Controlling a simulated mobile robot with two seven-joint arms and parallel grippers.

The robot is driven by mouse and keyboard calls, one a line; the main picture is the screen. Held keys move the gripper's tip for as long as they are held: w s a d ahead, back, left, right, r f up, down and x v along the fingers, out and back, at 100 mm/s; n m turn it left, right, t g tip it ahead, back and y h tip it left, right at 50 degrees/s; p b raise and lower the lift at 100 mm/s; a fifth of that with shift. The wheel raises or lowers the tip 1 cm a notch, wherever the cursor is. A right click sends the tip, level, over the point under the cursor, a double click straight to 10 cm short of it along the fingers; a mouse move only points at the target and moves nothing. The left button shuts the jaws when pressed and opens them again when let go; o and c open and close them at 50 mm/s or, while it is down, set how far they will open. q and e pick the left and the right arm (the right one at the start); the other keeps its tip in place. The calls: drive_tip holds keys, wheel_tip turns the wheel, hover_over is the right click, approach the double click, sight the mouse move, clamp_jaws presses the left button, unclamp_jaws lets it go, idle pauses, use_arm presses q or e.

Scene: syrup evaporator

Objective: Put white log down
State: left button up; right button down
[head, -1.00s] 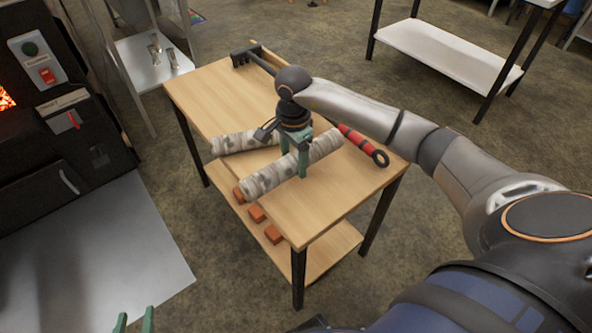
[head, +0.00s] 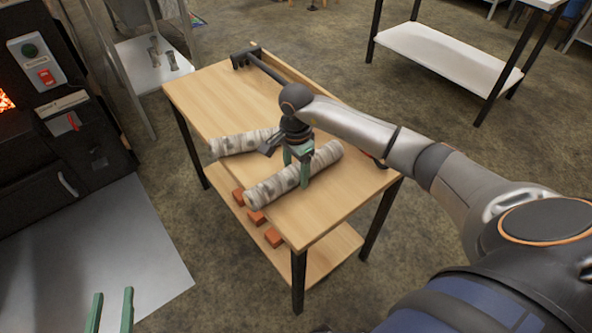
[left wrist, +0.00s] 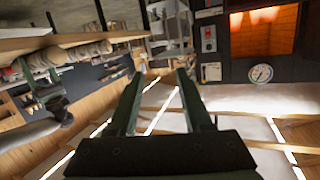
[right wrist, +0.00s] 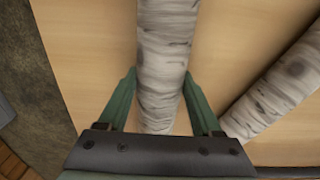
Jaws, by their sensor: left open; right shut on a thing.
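My right gripper (head: 303,172) is shut on a white birch log (head: 275,187), gripping it across its middle. The log lies level, at or just above the wooden table top (head: 325,207); I cannot tell whether it touches. In the right wrist view the log (right wrist: 163,60) runs between the two green fingers. A second white log (head: 235,143) lies on the table behind it, partly hidden by my right gripper, and also shows in the right wrist view (right wrist: 275,97). My left gripper (head: 110,305) is open and empty at the lower left, away from the table.
A black long-handled tool (head: 248,60) lies at the table's far edge. Several orange blocks (head: 255,218) sit on its lower shelf. The black evaporator (head: 62,140) with a glowing opening stands at left. The table's near and far left parts are bare.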

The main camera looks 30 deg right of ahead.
sight(296, 166)
use_arm(q)
drive_tip(key=shift+r, duration=0.1)
drive_tip(key=shift+r, duration=0.2)
use_arm(e)
drive_tip(key=shift+c, duration=0.3)
unclamp_jaws()
use_arm(q)
drive_tip(key=s+f+n+g+y+p, duration=0.1)
drive_tip(key=s+f+g, duration=0.5)
drive_tip(key=f, duration=0.6)
drive_tip(key=shift+s+d+f+p, duration=0.15)
drive_tip(key=shift+s+f+p, duration=0.1)
drive_tip(key=shift+s+p, duration=0.35)
use_arm(e)
wheel_tip(296, 166, up, 12)
use_arm(q)
drive_tip(key=shift+w, duration=0.15)
use_arm(e)
drive_tip(key=shift+r, duration=0.1)
